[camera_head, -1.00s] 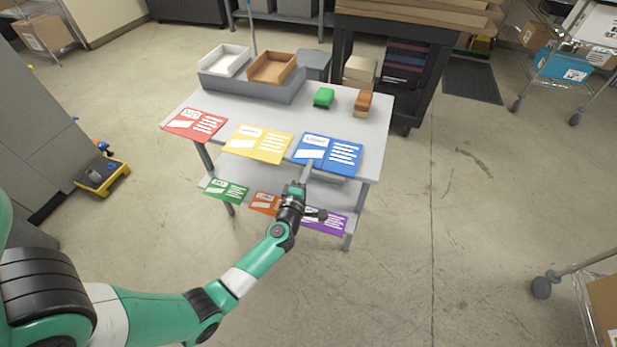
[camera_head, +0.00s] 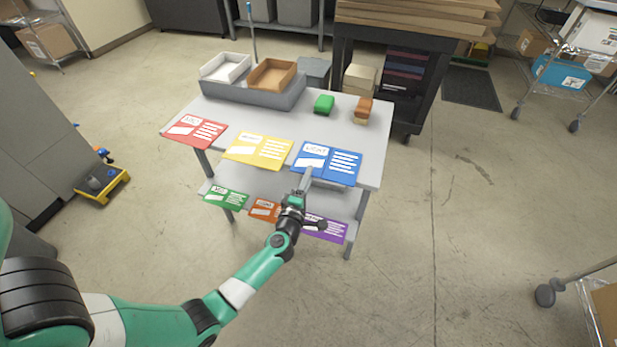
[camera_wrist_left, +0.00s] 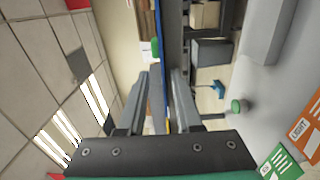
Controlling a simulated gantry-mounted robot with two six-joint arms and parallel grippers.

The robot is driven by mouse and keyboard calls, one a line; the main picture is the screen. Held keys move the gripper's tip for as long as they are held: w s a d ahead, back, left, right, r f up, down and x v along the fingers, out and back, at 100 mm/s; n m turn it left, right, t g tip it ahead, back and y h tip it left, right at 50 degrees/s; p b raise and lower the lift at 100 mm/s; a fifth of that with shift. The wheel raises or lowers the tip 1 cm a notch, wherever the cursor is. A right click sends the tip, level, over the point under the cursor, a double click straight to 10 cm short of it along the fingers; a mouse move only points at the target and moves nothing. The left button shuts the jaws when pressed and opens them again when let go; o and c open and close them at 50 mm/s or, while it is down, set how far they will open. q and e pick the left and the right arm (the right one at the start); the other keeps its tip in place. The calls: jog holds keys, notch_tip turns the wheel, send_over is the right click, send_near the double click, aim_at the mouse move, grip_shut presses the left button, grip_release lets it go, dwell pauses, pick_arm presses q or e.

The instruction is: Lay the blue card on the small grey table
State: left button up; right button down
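The blue card (camera_head: 341,165) lies at the front right edge of a grey-topped table (camera_head: 228,116), its near edge overhanging. I cannot tell whether this is the small grey table; no other such table shows. My left gripper (camera_head: 307,180) reaches up to the card's near edge from the front. In the left wrist view the card (camera_wrist_left: 163,45) shows edge-on as a thin blue strip between the two fingers (camera_wrist_left: 163,88). The left finger stands apart from it, so the gripper looks open around the edge. The right finger is close; contact is unclear. My right gripper is not in view.
A yellow card (camera_head: 258,151) and a red card (camera_head: 196,131) lie along the same front edge. Green (camera_head: 226,195), orange (camera_head: 263,208) and purple cards (camera_head: 330,231) are on the lower shelf. Trays (camera_head: 272,75), a green block (camera_head: 324,104) and a brown block (camera_head: 363,107) stand behind.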

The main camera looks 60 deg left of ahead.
pick_arm(q)
jog(key=p+v, duration=0.3)
jog(key=v, duration=0.8)
jog(key=shift+s+d, duration=0.25)
jog(key=shift+s, duration=0.1)
